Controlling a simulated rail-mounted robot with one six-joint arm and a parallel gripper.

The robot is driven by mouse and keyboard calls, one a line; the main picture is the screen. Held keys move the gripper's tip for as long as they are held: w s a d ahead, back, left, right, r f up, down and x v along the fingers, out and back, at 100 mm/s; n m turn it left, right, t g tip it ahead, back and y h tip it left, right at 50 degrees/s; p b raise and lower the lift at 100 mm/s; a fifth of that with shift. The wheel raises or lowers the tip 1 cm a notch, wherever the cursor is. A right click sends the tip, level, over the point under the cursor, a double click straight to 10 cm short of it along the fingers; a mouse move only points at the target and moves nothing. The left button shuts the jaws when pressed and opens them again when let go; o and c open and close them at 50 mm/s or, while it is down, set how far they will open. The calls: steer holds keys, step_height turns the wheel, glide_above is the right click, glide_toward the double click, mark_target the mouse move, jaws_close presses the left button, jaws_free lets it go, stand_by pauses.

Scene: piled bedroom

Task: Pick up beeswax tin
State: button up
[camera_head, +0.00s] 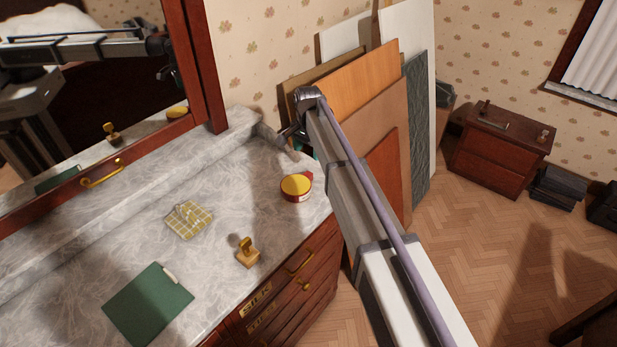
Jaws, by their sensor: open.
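A round tin with a yellow lid and red side (296,187), which looks like the beeswax tin, stands on the marble dresser top (225,170) near its right end. Its label is too small to read. My gripper (284,137) is at the far end of my arm, above the back right corner of the dresser. It is beyond the tin in the picture and apart from it. Its jaws are small and partly hidden by the wrist, and I see nothing held in them.
A yellow checked cloth (188,220), a small wooden stamp-like object (248,253) and a green folder (148,304) lie on the dresser. A mirror (85,85) stands behind. Boards (355,85) lean on the wall at right. A teal bit (298,146) shows near my gripper.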

mark_target(307, 174)
steer(key=shift+s+a+f+b, duration=0.35)
steer(key=shift+s+b, duration=0.15)
steer(key=shift+b, duration=0.05)
step_height(307, 174, down, 5)
steer(key=b, duration=0.5)
steer(key=shift+w+d, duration=0.1)
steer(key=shift+w, duration=0.05)
step_height(307, 174, down, 5)
steer(key=b, duration=0.5)
steer(key=shift+d+f, duration=0.15)
steer(key=shift+f, duration=0.05)
steer(key=shift+r, duration=0.3)
steer(key=shift+c, duration=0.2)
jaws_close()
